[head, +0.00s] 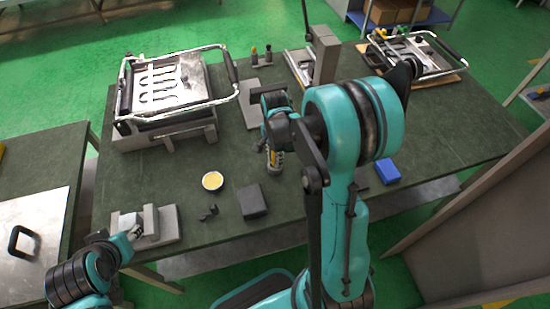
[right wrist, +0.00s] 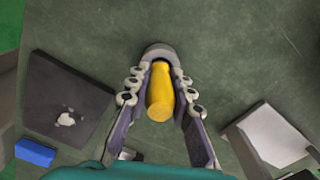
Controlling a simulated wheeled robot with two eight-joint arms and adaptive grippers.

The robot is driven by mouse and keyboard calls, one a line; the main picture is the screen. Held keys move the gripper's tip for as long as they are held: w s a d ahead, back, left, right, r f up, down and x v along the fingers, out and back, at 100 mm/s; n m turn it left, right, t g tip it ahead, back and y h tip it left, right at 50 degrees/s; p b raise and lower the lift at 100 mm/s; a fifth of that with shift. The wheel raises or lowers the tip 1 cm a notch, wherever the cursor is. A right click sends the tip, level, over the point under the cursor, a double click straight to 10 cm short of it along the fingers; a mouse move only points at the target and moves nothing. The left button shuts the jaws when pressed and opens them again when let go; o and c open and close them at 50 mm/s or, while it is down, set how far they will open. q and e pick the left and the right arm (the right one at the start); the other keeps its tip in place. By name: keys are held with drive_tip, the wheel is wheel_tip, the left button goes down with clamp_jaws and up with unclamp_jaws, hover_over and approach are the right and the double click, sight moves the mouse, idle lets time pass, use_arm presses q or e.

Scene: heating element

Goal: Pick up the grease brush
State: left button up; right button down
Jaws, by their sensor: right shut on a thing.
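The grease brush shows as a yellow handle (right wrist: 160,95) in the right wrist view. Its far end sits in a grey round holder (right wrist: 158,52) on the dark green table; its bristles are hidden. My right gripper (right wrist: 161,85) is shut on the handle, one finger on each side. In the head view the yellow handle (head: 273,157) shows small at the right gripper (head: 274,154), partly covered by my arm. My left gripper (head: 134,232) is at the lower left, beside a grey block fixture (head: 168,220); its fingers are too small to read.
A metal frame fixture (head: 165,82) stands at the table's left, another frame (head: 415,52) at the back right. A round dish with yellow contents (head: 212,181), a dark block (head: 252,201) and a blue block (head: 388,171) lie near the front edge.

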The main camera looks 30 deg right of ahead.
drive_tip(key=shift+r+p, duration=0.3)
drive_tip(key=shift+r, duration=0.35)
wheel_tip(320, 180, up, 3)
drive_tip(key=shift+f+p, duration=0.1)
drive_tip(key=shift+p, duration=0.55)
drive_tip(key=s+d+r+p, duration=0.3)
drive_tip(key=s+d+r, duration=0.4)
drive_tip(key=s, duration=0.2)
drive_tip(key=shift+d, duration=0.2)
drive_tip(key=shift+f, duration=0.1)
idle(0.4)
